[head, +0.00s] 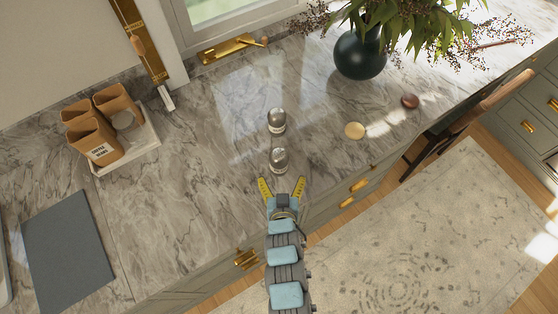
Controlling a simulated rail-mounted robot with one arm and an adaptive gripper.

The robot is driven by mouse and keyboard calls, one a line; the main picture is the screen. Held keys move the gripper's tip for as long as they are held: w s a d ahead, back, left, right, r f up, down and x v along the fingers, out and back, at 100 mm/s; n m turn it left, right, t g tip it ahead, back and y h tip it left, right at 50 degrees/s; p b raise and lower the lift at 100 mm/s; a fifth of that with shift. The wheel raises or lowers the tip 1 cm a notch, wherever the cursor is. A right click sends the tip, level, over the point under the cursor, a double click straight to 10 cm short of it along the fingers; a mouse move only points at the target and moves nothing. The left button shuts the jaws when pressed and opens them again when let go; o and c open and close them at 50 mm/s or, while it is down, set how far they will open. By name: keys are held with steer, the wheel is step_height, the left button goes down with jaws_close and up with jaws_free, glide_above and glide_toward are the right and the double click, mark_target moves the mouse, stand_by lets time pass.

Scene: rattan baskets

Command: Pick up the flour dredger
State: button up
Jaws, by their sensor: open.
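Two small silvery shakers with domed tops stand upright on the marble counter. The far shaker (277,121) is near the middle of the counter, and the near shaker (279,160) is closer to the front edge. Either could be the flour dredger; I cannot tell which from their looks. My gripper (282,182) is open, its two yellow fingers spread apart and pointing toward the near shaker. It appears empty, just on the front-edge side of that shaker. I cannot tell its height above the counter or whether it touches the shaker.
A round pale object (354,130) and a brown one (410,101) lie to the right. A dark vase (360,56) with leafy stems stands behind them. A white tray (151,150) with brown containers and a grey board (66,250) are left. The counter left of the shakers is clear.

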mark_target(279, 166)
steer(key=shift+p+x, duration=0.3)
steer(key=shift+x, duration=1.95)
steer(key=shift+w+a, duration=0.1)
steer(key=shift+w, duration=0.05)
steer(key=shift+a+p+x, duration=0.15)
steer(key=shift+p+x, duration=0.2)
steer(key=shift+x, duration=0.55)
steer(key=shift+a+p+x, duration=0.15)
steer(key=shift+p+x, duration=0.15)
steer(key=shift+x, duration=0.6)
steer(key=shift+w+f, duration=0.25)
steer(key=shift+w, duration=0.25)
steer(key=c, duration=1.3)
steer(key=shift+c, duration=0.3)
steer(key=shift+r, duration=0.15)
